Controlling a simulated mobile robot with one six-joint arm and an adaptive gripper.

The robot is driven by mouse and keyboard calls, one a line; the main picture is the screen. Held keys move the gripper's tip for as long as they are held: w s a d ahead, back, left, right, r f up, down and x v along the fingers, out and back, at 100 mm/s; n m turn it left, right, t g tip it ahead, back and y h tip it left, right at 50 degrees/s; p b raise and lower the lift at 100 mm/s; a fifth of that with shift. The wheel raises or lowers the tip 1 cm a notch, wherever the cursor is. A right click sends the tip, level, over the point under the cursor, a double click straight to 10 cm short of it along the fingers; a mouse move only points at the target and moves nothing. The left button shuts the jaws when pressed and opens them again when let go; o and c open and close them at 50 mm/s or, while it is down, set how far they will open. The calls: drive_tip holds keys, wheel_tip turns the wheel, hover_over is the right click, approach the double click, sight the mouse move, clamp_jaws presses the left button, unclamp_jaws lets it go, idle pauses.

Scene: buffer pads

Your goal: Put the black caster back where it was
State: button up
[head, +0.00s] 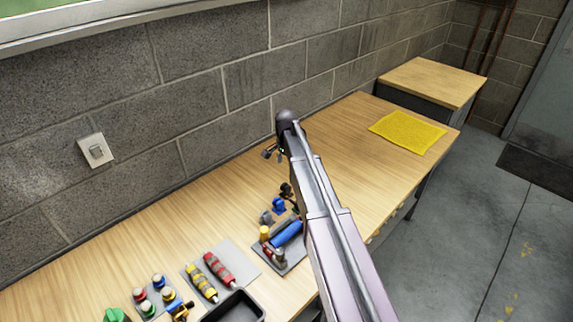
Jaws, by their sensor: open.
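My gripper (272,153) is at the far end of my arm, above the back part of the wooden bench. It looks open, and I see nothing between its fingers. A small dark object (286,190), which may be the black caster, is on the bench below and just left of my arm. It sits close to a blue caster-like piece (279,204) and a grey one (266,217). My arm hides part of the bench to the right of these pieces. They are too small to tell their exact shape or whether they touch.
A yellow mat (408,132) lies at the bench's far right, bare. Grey pads with a blue-handled item (287,233), red (218,268) and yellow (200,282) handled tools and several coloured knobs (159,280) line the front. A black tray (235,306) is nearest. The block wall borders the back.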

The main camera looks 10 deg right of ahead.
drive_tip(key=s+n, duration=1.1)
drive_tip(key=s, duration=1.7)
drive_tip(key=shift+d, duration=0.1)
